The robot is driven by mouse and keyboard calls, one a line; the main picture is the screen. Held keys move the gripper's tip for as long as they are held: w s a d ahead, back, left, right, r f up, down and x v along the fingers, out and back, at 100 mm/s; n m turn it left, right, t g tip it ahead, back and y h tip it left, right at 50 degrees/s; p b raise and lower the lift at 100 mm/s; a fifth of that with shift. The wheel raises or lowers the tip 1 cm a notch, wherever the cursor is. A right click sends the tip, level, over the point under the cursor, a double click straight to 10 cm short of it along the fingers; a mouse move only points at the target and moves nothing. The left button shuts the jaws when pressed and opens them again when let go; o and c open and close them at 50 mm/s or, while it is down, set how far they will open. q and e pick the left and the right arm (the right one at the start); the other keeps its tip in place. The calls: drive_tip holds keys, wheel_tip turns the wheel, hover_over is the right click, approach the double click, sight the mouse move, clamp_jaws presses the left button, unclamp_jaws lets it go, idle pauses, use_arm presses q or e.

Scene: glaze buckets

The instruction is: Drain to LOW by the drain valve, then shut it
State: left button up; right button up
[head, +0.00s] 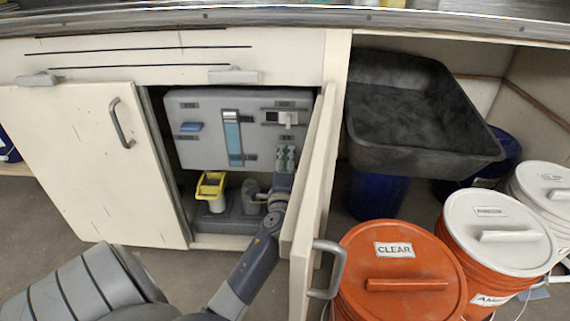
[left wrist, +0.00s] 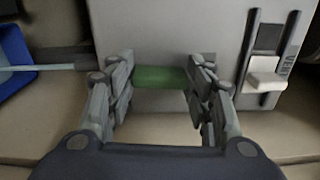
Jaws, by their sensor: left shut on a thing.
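A grey tank panel (head: 205,150) stands inside the open cabinet. A tall blue gauge strip (head: 233,140) runs down its middle; its level marks are too small to read. My left gripper (head: 286,157) reaches into the cabinet at the panel's lower right. In the left wrist view, its fingers (left wrist: 160,80) are shut on a green handle (left wrist: 160,77) lying crosswise between them. I cannot read a label that tells whether this is the drain valve. A white slide (head: 288,118) sits above the gripper; it also shows in the left wrist view (left wrist: 265,80). My right gripper is not in view.
A blue tab (head: 190,127) is on the panel's left. A yellow-rimmed container (head: 211,188) stands below it. The open cabinet door (head: 311,190) stands close to the right of my left arm. Orange buckets (head: 392,255) and a black tub (head: 420,115) are farther right.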

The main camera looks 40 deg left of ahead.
use_arm(q)
drive_tip(key=shift+n, duration=0.6)
drive_tip(key=o, duration=1.1)
drive_tip(key=shift+c, duration=0.2)
drive_tip(key=shift+s, duration=0.1)
drive_tip(key=v, duration=1.1)
drive_tip(key=shift+s+d, duration=0.3)
